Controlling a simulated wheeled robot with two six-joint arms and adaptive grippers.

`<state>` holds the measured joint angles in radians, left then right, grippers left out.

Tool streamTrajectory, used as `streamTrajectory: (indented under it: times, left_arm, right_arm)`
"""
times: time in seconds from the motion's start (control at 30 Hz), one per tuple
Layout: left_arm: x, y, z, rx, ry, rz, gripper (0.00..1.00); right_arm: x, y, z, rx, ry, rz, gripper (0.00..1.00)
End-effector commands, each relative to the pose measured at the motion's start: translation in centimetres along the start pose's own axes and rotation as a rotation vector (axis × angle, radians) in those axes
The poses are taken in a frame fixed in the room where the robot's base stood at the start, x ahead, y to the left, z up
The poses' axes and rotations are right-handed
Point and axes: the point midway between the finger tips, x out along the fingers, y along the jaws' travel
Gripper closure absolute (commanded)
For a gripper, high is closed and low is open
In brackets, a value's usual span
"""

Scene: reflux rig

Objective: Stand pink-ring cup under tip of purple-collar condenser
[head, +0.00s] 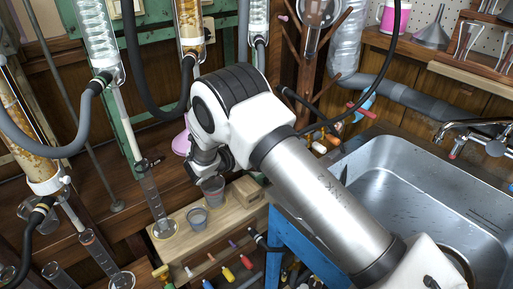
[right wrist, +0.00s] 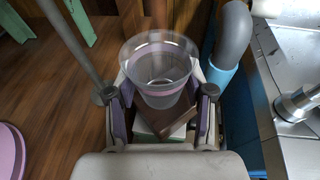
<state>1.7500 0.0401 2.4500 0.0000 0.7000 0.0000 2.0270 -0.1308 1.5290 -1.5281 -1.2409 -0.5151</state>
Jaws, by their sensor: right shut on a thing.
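My right gripper (head: 214,175) is shut on a clear cup (head: 213,190), low over the pale wooden ledge. In the right wrist view the cup (right wrist: 158,75) sits upright between the two fingers and shows a pinkish ring round its lower part. Whether its base touches the ledge I cannot tell. Several condensers hang from the rig: a coil one (head: 97,40) at left, an amber-packed one (head: 191,30), another coil one (head: 258,20), and an amber one (head: 20,125) at far left. I cannot make out a purple collar on any. My left gripper is out of view.
A second small cup (head: 197,217) and a tall graduated cylinder (head: 157,205) stand on the pale ledge (head: 228,222), with a wooden block (head: 247,190) at its right. More cylinders stand at lower left. A pink disc (head: 181,143) lies behind the gripper. A sink (head: 430,190) is at right.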

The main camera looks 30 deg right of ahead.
Motion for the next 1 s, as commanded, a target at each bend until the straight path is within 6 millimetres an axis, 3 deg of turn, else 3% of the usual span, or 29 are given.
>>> streamTrajectory:
  times: [0.07,0.1,0.17,0.53,0.83,1.0]
  left_arm:
    - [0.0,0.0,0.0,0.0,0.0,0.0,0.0]
    - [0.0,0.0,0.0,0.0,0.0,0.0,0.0]
    - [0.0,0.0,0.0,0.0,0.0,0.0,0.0]
    - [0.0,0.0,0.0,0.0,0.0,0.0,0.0]
    - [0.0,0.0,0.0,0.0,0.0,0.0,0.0]
    - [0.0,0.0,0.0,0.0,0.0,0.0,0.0]
  right_arm:
    - [0.0,0.0,-0.1,-0.001,0.002,0.0,0.6]
    - [0.0,0.0,-0.1,-0.001,0.002,0.0,0.37]
    - [0.0,0.0,-0.1,-0.001,0.002,0.0,0.18]
    - [-0.5,0.0,0.0,-0.001,0.0,0.002,0.18]
    - [-6.0,0.1,0.0,-0.001,-0.002,0.004,0.18]
    - [-7.5,0.0,-0.1,-0.002,0.001,0.0,0.18]
